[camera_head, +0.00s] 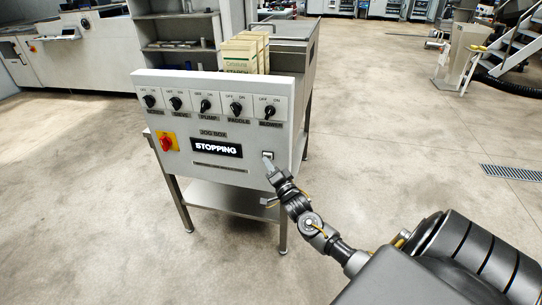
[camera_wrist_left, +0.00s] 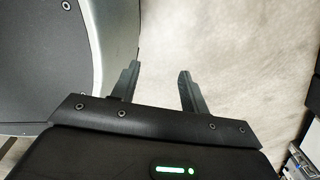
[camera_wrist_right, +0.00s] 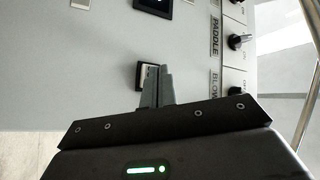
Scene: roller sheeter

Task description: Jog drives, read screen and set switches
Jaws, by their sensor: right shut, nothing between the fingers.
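The jog box (camera_head: 213,175) is a pale panel with a black screen (camera_head: 217,148) reading "STOPPING". Above the screen is a row of several black OFF/ON knobs, including the pump knob (camera_head: 205,105), paddle knob (camera_head: 236,107) and rightmost blower knob (camera_head: 269,112). Their exact settings are too small to tell. A red rotary switch (camera_head: 166,143) on a yellow plate is at left. My right gripper (camera_head: 269,165) is shut and empty, its tips at the small push button (camera_head: 267,155); contact is unclear. The button also shows in the right wrist view (camera_wrist_right: 141,76). My left gripper (camera_wrist_left: 157,80) is open and empty over bare floor.
Cartons (camera_head: 245,53) stand behind the panel beside a metal tank (camera_head: 288,57). A lower shelf (camera_head: 232,199) joins the stand's legs. Grey shelving (camera_head: 180,50) is behind at left. The floor at right is clear up to a drain grate (camera_head: 512,173).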

